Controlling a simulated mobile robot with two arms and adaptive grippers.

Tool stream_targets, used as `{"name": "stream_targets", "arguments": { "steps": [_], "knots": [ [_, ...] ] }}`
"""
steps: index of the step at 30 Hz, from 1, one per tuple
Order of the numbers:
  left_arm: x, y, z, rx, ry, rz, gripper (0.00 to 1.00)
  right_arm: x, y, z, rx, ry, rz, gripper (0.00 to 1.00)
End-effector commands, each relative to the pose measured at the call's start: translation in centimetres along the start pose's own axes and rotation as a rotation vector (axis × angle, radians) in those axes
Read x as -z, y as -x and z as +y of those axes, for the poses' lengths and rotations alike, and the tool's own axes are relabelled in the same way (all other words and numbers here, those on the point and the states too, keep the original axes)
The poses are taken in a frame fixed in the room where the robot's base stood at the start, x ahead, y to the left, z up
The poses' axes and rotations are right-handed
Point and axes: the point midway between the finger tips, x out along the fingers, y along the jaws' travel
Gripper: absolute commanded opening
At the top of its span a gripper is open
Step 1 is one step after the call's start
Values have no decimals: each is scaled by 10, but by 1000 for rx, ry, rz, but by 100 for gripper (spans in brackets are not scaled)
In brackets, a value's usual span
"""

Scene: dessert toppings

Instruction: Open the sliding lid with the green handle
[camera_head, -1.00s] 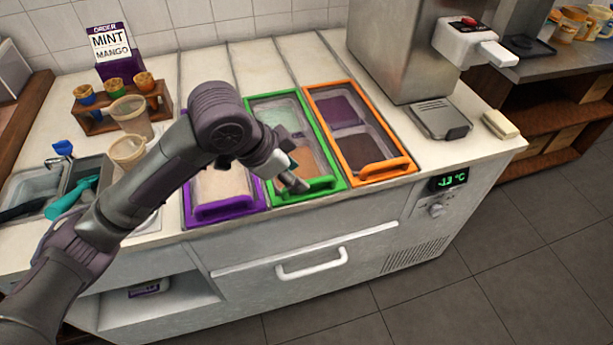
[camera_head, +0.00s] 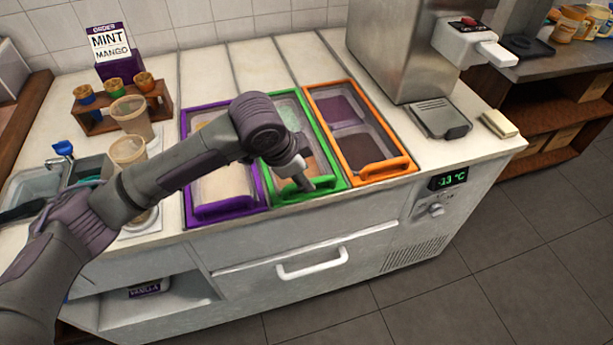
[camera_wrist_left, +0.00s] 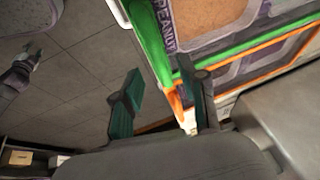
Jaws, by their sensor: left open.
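The lid with the green handle (camera_head: 325,184) covers the middle, green-framed bin (camera_head: 333,150) in the counter. The handle runs along the near edge of the frame. My left gripper (camera_head: 304,185) points down at the left part of this handle. In the left wrist view my gripper (camera_wrist_left: 163,100) has its two fingers spread apart with nothing clamped between them. The thick green bar (camera_wrist_left: 150,42) lies just beyond the fingertips there; I cannot tell whether they touch it. My left arm hides part of the green and purple bins. My right gripper is not in view.
A purple-framed bin (camera_head: 228,210) is on the left and an orange-framed bin (camera_head: 389,169) on the right, close beside the green one. A metal machine (camera_head: 385,50) stands behind right. A cone rack (camera_head: 98,121) and cups are at left. The floor in front is clear.

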Motion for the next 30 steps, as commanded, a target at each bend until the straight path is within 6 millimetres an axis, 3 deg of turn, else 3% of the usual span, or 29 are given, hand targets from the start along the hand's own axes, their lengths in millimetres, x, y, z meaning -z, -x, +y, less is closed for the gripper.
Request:
{"name": "stream_targets", "arguments": {
  "steps": [6,16,24,30],
  "knots": [
    [0,-22,0,-1,0,-1,42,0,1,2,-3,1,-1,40],
    [0,-26,0,0,0,0,42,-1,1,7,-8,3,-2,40],
    [0,-25,0,0,0,0,0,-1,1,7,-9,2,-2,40],
    [0,-25,0,0,0,0,0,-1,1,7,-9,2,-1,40]
  ]
}}
